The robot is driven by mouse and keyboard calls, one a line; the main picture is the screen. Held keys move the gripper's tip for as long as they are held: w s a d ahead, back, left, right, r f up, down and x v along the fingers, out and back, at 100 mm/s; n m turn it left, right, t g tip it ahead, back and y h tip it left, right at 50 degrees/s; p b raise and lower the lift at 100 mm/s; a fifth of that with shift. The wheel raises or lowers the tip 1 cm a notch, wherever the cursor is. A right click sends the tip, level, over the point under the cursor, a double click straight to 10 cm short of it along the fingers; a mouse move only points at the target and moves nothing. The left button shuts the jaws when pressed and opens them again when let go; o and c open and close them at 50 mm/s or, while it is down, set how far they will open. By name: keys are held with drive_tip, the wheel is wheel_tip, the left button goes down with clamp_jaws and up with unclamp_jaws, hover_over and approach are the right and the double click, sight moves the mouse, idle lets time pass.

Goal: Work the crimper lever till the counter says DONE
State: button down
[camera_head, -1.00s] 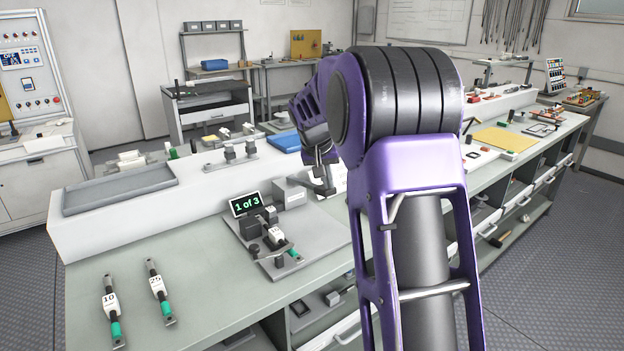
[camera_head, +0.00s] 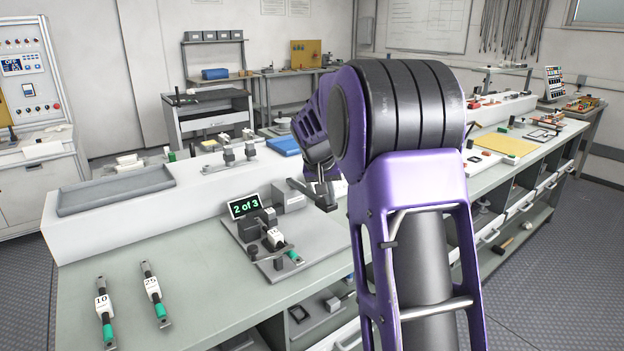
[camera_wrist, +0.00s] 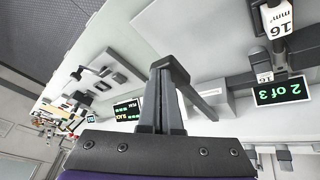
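The crimper (camera_head: 244,236) stands on the bench on a grey base plate. Its counter (camera_head: 244,206) reads "2 of 3", and it shows upside down in the wrist view (camera_wrist: 282,91). A cable with a white 16 mm² tag (camera_wrist: 275,20) and a green end (camera_head: 294,258) lies in the crimper. The crimper lever (camera_head: 303,188) is a dark grey bar, also in the wrist view (camera_wrist: 200,98). My gripper (camera_wrist: 168,72) has its fingers close together at the lever's dark end and appears shut on it. My arm partly hides the gripper in the head view.
Two tagged cables, 10 (camera_head: 104,312) and 25 (camera_head: 154,294), lie on the bench at the left. A raised white ledge with a grey tray (camera_head: 115,190) runs behind the crimper. The bench front around the cables is clear. A yellow mat (camera_head: 503,141) lies farther right.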

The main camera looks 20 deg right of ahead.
drive_tip(key=shift+r, duration=0.1)
wheel_tip(320, 180, up, 8)
drive_tip(key=w+p, duration=0.1)
drive_tip(key=p, duration=0.5)
drive_tip(key=shift+w+a+p, duration=0.25)
drive_tip(key=shift+w+p, duration=0.05)
drive_tip(key=shift+p, duration=0.05)
drive_tip(key=shift+f, duration=0.2)
